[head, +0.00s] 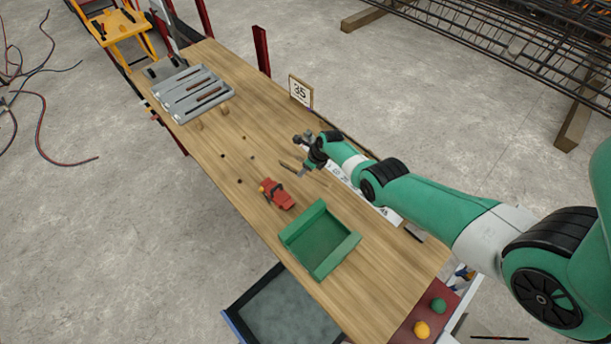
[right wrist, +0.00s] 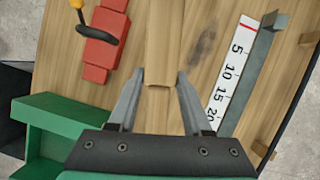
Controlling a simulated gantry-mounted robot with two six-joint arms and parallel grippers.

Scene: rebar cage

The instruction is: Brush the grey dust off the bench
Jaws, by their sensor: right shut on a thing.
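The wooden bench (head: 262,122) runs diagonally through the head view. My right gripper (head: 298,172) is low over its middle; in the right wrist view its fingers (right wrist: 160,85) are shut on a light wooden piece (right wrist: 160,45), probably the brush handle. Its bristles cannot be made out. A faint grey smudge (right wrist: 205,42), which may be the dust, lies on the bench right of the held piece. Several small dark bits (head: 240,181) lie left of the gripper in the head view. My left gripper is not in view.
A green open-sided tray (head: 340,260) and a red clamp-like tool (head: 278,197) are near the gripper. A white ruler (right wrist: 232,72) lies along the right side.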

